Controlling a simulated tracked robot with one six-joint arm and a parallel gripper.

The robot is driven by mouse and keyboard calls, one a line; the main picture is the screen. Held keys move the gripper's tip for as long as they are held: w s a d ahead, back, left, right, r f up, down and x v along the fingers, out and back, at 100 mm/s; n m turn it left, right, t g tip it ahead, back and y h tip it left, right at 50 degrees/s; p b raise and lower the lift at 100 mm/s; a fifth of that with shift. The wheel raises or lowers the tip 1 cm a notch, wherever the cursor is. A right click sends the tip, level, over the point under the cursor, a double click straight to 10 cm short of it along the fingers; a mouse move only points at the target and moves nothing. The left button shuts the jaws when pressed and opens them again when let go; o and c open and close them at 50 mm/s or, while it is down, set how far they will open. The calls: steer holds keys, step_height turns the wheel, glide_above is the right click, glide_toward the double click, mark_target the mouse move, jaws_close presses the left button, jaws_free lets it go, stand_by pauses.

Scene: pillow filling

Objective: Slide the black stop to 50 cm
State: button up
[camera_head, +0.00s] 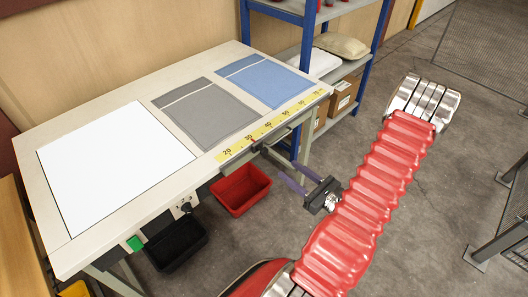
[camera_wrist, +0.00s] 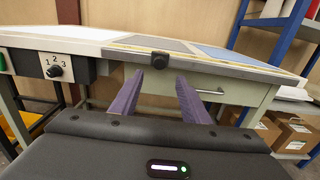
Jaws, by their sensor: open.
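The black stop (camera_wrist: 160,60) sits on the rail at the table's front edge, seen in the wrist view. In the head view the stop (camera_head: 257,147) is small, near the 30 mark, with a red mark beside it. The yellow scale (camera_head: 236,151) runs along the edge from 20 to 70; the 50 lies further right. My gripper (camera_head: 287,170) is open and empty, in front of the table edge, its purple fingers pointing at the table. In the wrist view the stop shows between and beyond the fingertips of my gripper (camera_wrist: 160,78), apparently apart from them.
White, grey (camera_head: 205,118) and blue (camera_head: 268,80) sheets lie on the table (camera_head: 135,90). A red bin (camera_head: 241,190) and a black bin (camera_head: 175,245) stand below. A dial (camera_wrist: 55,70) and green button (camera_head: 135,243) are on the front left. A blue shelf (camera_head: 308,45) stands behind.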

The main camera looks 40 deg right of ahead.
mark_target(266, 152)
steer(key=shift+w+a, duration=0.15)
steer(key=shift+w, duration=3.25)
steer(key=shift+w+a, duration=0.1)
steer(key=shift+w, duration=3.25)
steer(key=shift+c, duration=0.2)
jaws_close()
steer(key=shift+a, duration=0.1)
